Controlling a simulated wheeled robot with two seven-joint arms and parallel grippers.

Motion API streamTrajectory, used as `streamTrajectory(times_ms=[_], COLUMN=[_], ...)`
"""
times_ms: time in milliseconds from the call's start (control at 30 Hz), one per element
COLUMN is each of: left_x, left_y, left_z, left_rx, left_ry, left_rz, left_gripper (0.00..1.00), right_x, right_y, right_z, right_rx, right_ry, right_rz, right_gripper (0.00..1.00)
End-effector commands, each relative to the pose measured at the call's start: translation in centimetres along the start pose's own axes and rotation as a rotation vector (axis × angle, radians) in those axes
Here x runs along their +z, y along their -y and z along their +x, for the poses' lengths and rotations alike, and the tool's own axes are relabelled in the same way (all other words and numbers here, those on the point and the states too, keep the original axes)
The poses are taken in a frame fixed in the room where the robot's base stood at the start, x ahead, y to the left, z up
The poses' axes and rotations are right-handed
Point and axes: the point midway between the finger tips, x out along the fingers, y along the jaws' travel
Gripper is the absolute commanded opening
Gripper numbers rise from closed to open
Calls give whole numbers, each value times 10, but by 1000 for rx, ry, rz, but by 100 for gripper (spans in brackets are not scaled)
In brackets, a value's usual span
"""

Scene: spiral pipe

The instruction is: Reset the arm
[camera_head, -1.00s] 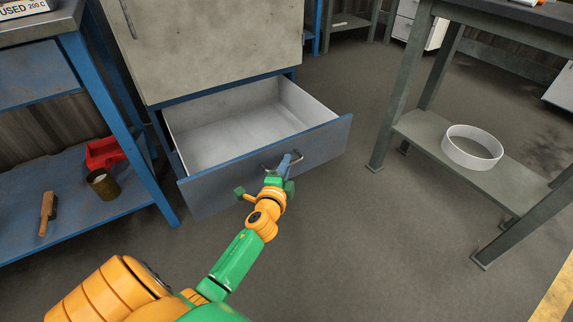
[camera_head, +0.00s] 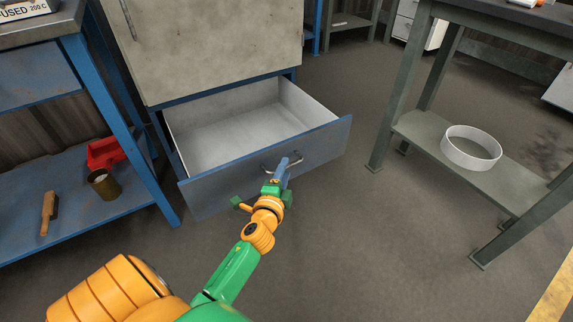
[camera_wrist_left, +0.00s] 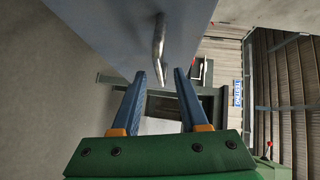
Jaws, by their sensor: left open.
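My left gripper (camera_head: 281,172) is at the front of the open drawer (camera_head: 225,187), close to its metal handle (camera_head: 294,158). In the left wrist view my left gripper (camera_wrist_left: 157,100) has its two blue fingers apart with nothing between them. The handle (camera_wrist_left: 159,45) shows there just beyond the fingertips, on the drawer front (camera_wrist_left: 125,30). The drawer is pulled out of the cabinet and looks empty inside. My right gripper is not in view.
A blue shelf (camera_head: 85,218) at the left holds a red bin (camera_head: 105,152), a tin (camera_head: 103,184) and a brush (camera_head: 48,213). The floor between is clear.

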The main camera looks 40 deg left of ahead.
Motion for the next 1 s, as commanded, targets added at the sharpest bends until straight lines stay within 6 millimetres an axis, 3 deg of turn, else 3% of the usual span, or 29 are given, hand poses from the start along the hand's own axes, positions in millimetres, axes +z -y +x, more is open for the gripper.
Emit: streamTrajectory(times_ms=[100,233,700,767,867,900,1000], left_x=[0,-1,0,2,7,8,9], left_y=[2,0,-4,-22,-88,-118,-183], left_z=[-26,-42,-45,-48,-67,-80,-121], left_rx=[3,2,12,73,288,393,628], left_ry=[1,-1,2,18,94,141,267], left_rz=[-2,-1,-13,-78,-288,-380,-558], left_gripper=[44,44,44,44,44,44,44], right_x=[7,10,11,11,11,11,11], right_y=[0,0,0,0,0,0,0], right_z=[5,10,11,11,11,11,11], right_rx=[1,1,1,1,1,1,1], right_ry=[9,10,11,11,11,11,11], right_rz=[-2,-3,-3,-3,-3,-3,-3], right_gripper=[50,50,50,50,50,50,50])
